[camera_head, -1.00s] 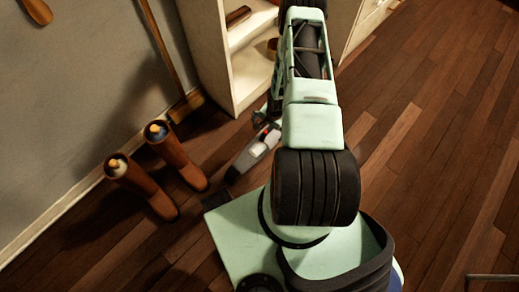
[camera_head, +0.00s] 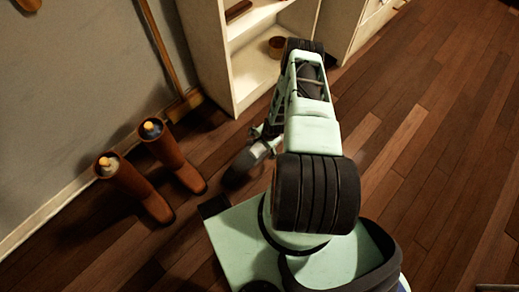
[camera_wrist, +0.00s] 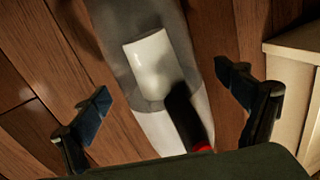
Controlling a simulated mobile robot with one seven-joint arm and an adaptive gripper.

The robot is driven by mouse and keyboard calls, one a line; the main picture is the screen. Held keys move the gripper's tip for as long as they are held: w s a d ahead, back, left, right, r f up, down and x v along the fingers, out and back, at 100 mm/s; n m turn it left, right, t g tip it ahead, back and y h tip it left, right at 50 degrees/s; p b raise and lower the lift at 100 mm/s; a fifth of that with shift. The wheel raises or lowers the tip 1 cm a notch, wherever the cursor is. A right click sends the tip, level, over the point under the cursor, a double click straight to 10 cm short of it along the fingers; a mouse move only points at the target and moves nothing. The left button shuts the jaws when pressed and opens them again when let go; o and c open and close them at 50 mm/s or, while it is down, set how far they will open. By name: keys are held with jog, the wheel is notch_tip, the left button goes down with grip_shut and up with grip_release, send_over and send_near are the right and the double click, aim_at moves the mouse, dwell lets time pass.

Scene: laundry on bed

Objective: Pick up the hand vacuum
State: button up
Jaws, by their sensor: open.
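The hand vacuum (camera_head: 248,158) is grey with a pale patch and lies on the wooden floor in the head view, left of my arm and partly hidden by it. In the wrist view the hand vacuum (camera_wrist: 137,98) runs from top to bottom between my fingers, with a white panel, a black part and a red spot near the bottom edge. My gripper (camera_wrist: 165,92) is open, one finger on each side of the vacuum, with a gap to each. How far above it the fingertips are, I cannot tell. In the head view my gripper is mostly hidden by my arm.
Two brown boots (camera_head: 140,190) (camera_head: 172,157) stand left of the vacuum near the wall. A broom (camera_head: 163,50) leans by a white shelf unit (camera_head: 262,75) behind. The shelf's pale edge (camera_wrist: 295,85) is close to the right finger. Open floor (camera_head: 440,140) lies to the right.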

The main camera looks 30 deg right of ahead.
jog(key=shift+b+x, duration=0.35)
jog(key=shift+x, duration=0.85)
jog(key=c, duration=2.2)
jog(key=shift+o, duration=0.2)
jog(key=shift+w+r, duration=0.1)
